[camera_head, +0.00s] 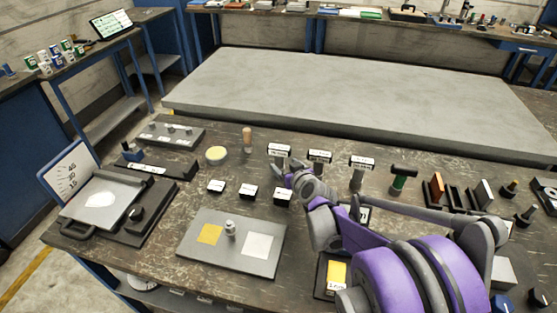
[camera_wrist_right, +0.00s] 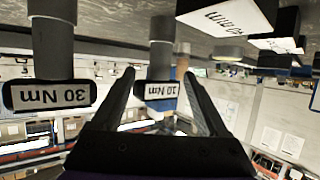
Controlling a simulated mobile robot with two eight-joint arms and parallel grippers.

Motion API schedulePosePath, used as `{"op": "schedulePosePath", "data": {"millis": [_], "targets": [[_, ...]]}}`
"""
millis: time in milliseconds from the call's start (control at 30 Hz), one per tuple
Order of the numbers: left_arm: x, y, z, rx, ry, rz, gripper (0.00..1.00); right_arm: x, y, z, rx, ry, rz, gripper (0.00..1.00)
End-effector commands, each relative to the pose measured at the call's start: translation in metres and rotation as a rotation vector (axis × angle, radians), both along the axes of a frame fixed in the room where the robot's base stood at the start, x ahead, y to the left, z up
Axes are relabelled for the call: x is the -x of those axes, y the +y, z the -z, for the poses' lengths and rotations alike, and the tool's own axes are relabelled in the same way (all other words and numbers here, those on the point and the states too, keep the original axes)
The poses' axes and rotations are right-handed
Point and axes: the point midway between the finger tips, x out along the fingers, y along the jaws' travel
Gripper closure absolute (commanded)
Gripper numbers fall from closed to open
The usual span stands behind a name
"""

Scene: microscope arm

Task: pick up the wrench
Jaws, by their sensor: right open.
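No plain wrench shape stands out. Three upright grey posts with white label plates stand on the workbench, the left one (camera_head: 279,150), the middle one (camera_head: 320,156) and the right one (camera_head: 362,162); their labels are too small to read there. In the right wrist view, upside down, one reads 10 Nm (camera_wrist_right: 162,91) and one 30 Nm (camera_wrist_right: 50,95). My right gripper (camera_head: 285,169) is open beside the left posts. In its wrist view the open fingers (camera_wrist_right: 158,78) point towards the 10 Nm post, which shows between them. I cannot tell whether they touch it.
A green-and-black T-handle tool (camera_head: 401,178) stands to the right of the posts. Small labelled blocks (camera_head: 248,191), a yellow disc (camera_head: 216,154) and a wooden-handled peg (camera_head: 247,139) are to the left. A grey plate (camera_head: 210,258) with coloured squares lies in front.

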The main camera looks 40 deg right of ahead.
Motion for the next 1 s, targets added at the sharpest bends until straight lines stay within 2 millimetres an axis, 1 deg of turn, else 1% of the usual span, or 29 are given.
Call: {"op": "schedulePosePath", "data": {"millis": [33,267,400,500,633,833,867,1000], "targets": [[0.0,0.0,0.002,0.0,0.001,0.0,0.5,-0.006,-0.002,0.004,-0.001,0.001,-0.001,0.23],[0.0,0.0,0.006,0.0,0.002,0.0,0.5,-0.022,-0.006,0.012,-0.001,0.002,-0.002,0.23],[0.0,0.0,0.011,0.0,0.003,0.0,0.5,-0.041,-0.012,0.023,-0.001,0.002,-0.003,0.23],[0.001,0.0,0.013,0.0,0.004,0.0,0.5,-0.052,-0.015,0.028,-0.001,0.001,-0.002,0.23],[0.001,0.0,0.013,0.0,0.004,0.0,0.5,-0.059,-0.018,0.03,-0.001,0.001,-0.002,0.23],[0.001,0.0,0.013,0.0,0.004,0.0,0.5,-0.059,-0.018,0.029,-0.001,0.001,-0.002,0.23],[0.001,0.0,0.013,0.0,0.004,0.0,0.5,-0.059,-0.018,0.029,-0.001,0.001,-0.002,0.27],[0.001,0.0,0.013,0.0,0.004,0.0,0.5,-0.059,-0.018,0.029,-0.001,0.001,-0.002,0.52]]}}
